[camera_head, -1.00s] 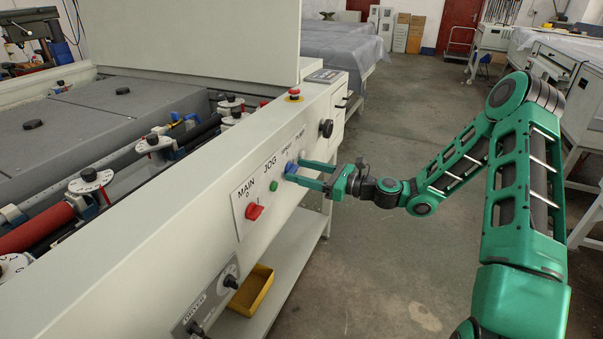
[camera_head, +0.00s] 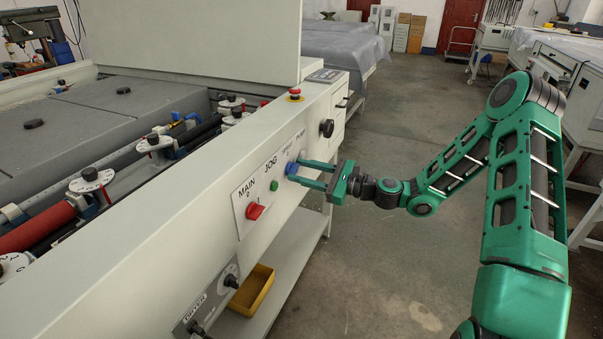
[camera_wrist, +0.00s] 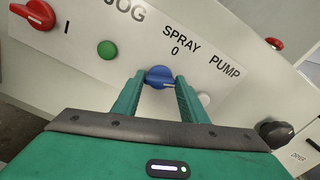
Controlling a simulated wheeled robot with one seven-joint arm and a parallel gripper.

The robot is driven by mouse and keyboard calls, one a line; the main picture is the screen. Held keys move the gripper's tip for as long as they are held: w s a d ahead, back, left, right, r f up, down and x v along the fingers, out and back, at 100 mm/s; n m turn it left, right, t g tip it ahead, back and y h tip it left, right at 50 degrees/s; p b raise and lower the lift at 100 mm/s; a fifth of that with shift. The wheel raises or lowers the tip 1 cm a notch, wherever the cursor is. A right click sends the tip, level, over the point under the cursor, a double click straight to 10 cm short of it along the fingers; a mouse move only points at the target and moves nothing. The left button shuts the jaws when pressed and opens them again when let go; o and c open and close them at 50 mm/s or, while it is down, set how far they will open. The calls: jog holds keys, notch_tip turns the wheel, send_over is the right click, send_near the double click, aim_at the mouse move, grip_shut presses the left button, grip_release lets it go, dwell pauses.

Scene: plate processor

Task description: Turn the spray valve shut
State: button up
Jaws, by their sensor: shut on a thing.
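The spray valve is a blue knob (camera_wrist: 159,76) on the white front panel, under the words SPRAY and 0 in the wrist view. In the head view the blue knob (camera_head: 291,169) shows at the tips of my fingers. My gripper (camera_head: 296,174) reaches in from the right, with one finger on each side of the knob. In the wrist view my gripper (camera_wrist: 160,82) has its green fingertips closed against the left and right sides of the knob. The knob's handle looks roughly level across the fingers; its lower part is hard to see.
A green JOG button (camera_wrist: 107,48) and red MAIN switch (camera_wrist: 38,14) lie left of the knob. A pale PUMP button (camera_wrist: 204,98) is close to the right finger. A black knob (camera_head: 326,128) and red stop button (camera_head: 294,94) are further along. The aisle floor is clear.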

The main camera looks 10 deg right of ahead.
jog(key=n, duration=1.3)
jog(key=shift+s+f+n, duration=0.15)
jog(key=shift+f+n, duration=0.15)
jog(key=shift+f, duration=0.05)
dwell(0.4)
jog(key=o, duration=1)
jog(key=shift+o, duration=0.2)
jog(key=v, duration=1)
jog(key=shift+s+d, duration=0.15)
jog(key=shift+d, duration=0.15)
